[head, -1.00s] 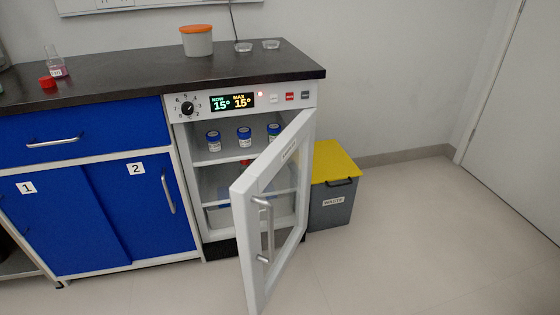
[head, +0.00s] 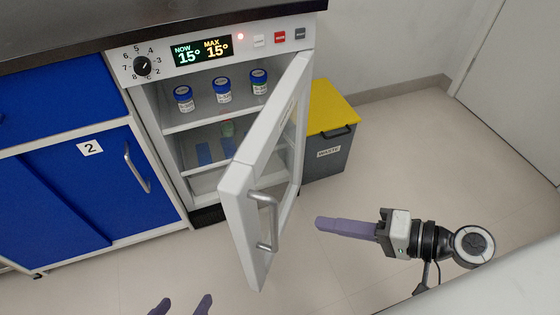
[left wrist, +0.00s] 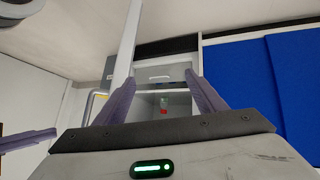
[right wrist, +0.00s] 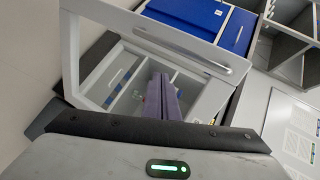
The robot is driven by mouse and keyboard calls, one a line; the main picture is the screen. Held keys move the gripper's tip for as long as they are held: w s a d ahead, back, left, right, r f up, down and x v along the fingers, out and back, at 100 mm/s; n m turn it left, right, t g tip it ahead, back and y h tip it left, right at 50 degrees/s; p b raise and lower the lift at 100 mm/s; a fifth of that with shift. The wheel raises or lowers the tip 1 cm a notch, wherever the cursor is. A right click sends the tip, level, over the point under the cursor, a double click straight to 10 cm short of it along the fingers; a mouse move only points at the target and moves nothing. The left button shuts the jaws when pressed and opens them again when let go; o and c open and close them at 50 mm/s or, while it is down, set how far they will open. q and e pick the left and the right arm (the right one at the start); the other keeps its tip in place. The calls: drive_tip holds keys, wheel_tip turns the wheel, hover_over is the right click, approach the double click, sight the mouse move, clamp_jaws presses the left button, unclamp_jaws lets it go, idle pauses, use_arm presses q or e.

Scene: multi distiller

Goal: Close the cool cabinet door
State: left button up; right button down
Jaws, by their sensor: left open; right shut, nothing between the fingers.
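The cool cabinet door (head: 238,196) stands wide open, swung out toward me from its right side. It has a white frame, a glass pane and a metal handle (head: 265,220) on its outer face. The open cabinet (head: 190,130) shows shelves with blue-capped jars (head: 222,90). My right gripper (head: 318,222) is shut and empty, to the right of the door on its outer side, apart from it. The right wrist view shows the door frame (right wrist: 72,60) and handle (right wrist: 195,55) beyond its fingers. My left gripper (head: 185,301) is open and empty, low in front of the cabinet.
A grey waste bin (head: 327,158) with a yellow lid stands right of the cabinet, behind the door. Blue cupboards (head: 80,205) adjoin on the left. A dark countertop (head: 150,22) lies above. The floor (head: 440,150) at right is free.

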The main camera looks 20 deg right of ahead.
drive_tip(key=d+r+m+t+y, duration=0.1)
drive_tip(key=d+r+t+y, duration=0.2)
drive_tip(key=r, duration=0.9)
drive_tip(key=g+y, duration=0.1)
approach(261, 157)
drive_tip(key=b+x, duration=0.1)
drive_tip(key=x, duration=0.5)
drive_tip(key=shift+w+a, duration=0.1)
drive_tip(key=shift+a, duration=0.1)
drive_tip(key=shift+w, duration=0.1)
